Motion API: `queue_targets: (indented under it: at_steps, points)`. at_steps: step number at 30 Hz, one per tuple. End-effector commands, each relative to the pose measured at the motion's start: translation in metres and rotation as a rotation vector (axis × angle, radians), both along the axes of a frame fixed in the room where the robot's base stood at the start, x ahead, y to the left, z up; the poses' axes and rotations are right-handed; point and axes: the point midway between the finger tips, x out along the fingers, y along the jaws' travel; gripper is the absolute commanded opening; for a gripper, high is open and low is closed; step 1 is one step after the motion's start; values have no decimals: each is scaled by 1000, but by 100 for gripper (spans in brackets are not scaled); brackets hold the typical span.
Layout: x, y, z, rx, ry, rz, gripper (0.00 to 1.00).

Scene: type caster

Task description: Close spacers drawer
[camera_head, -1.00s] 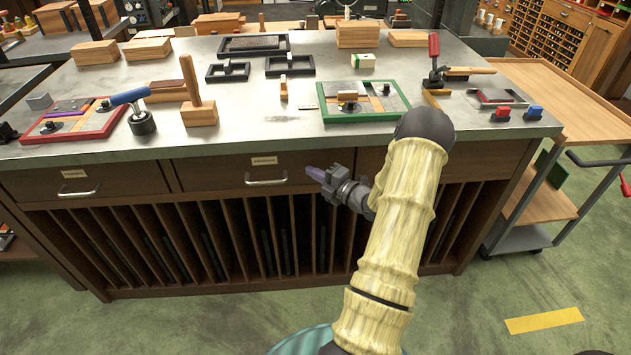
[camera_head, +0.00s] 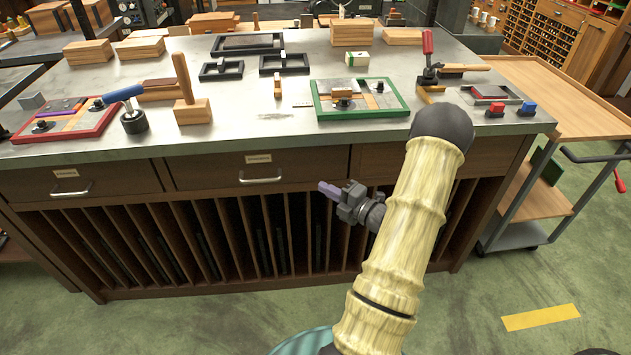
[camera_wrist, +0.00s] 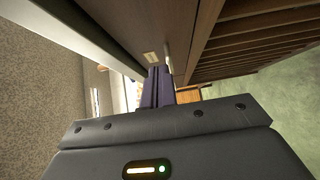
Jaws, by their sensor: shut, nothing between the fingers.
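The cabinet has a row of wooden drawers below its worktop. The middle drawer (camera_head: 215,172) has a metal handle (camera_head: 260,180) and a small label; the left drawer (camera_head: 120,182) has the same fittings. I cannot read either label for certain, so which one is the spacers drawer is unclear. Both fronts look about flush with the cabinet. My gripper (camera_head: 325,188) is shut and empty, in front of the cabinet, right of the middle handle and slightly lower, apparently apart from it. In the wrist view my purple fingers (camera_wrist: 158,88) lie together, with a label (camera_wrist: 150,57) beyond them.
Open vertical slots (camera_head: 215,240) fill the cabinet below the drawers. The worktop (camera_head: 235,105) holds frames, wooden blocks and tools. A wooden trolley (camera_head: 575,95) stands to the right. Green floor is clear in front.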

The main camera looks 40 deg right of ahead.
Motion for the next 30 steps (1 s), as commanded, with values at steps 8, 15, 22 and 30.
queue_targets:
  at_steps: [8, 15, 22, 30]
  points:
    - [-36, -7, 0, 0, 1, 3, 0]
    - [-38, -7, 0, 0, 1, 6, 0]
    - [-41, -11, 0, 0, 1, -5, 0]
    - [-30, -6, 0, 10, 44, -3, 0]
